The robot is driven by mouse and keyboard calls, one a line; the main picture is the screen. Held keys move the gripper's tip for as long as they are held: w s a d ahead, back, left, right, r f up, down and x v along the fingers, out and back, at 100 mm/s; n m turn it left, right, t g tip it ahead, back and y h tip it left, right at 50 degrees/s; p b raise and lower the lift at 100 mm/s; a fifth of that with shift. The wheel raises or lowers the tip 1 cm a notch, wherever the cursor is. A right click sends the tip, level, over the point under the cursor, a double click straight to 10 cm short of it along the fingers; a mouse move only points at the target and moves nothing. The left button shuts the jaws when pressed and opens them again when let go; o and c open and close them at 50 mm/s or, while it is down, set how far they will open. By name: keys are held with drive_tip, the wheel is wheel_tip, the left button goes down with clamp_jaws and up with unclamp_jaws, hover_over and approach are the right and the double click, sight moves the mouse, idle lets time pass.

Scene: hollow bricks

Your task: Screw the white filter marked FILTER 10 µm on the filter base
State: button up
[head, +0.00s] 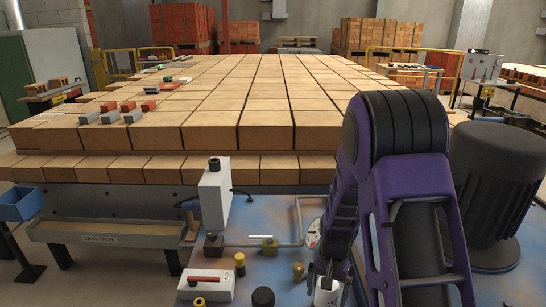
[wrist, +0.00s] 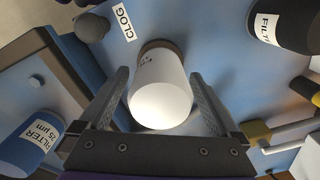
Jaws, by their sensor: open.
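A white cylindrical filter (wrist: 160,95) stands between the two fingers of my gripper (wrist: 160,74) in the wrist view. A few dark marks show on its side, but I cannot read them. A brown-grey ring shows at its far end; I cannot tell whether it is part of the filter or the filter base. My gripper is open, with a finger on each side of the filter and gaps visible. In the head view the white filter (head: 326,293) is at the bottom edge, below my purple arm, which hides much of the fingers. I cannot clearly identify the filter base.
In the wrist view, a blue FILTER 25 µm (wrist: 35,140) lies left, a black filter (wrist: 283,25) top right, and a CLOG label (wrist: 124,22) near a dark knob. Yellow fittings and pale pipe (wrist: 285,130) are right. A white box (head: 215,195) stands beyond on the blue surface.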

drive_tip(key=n, duration=0.6)
drive_tip(key=n+p, duration=0.1)
drive_tip(key=n, duration=0.5)
drive_tip(key=shift+c, duration=0.3)
drive_tip(key=c, duration=1.4)
clamp_jaws()
drive_tip(key=shift+m+b, duration=0.4)
drive_tip(key=shift+m, duration=1.1)
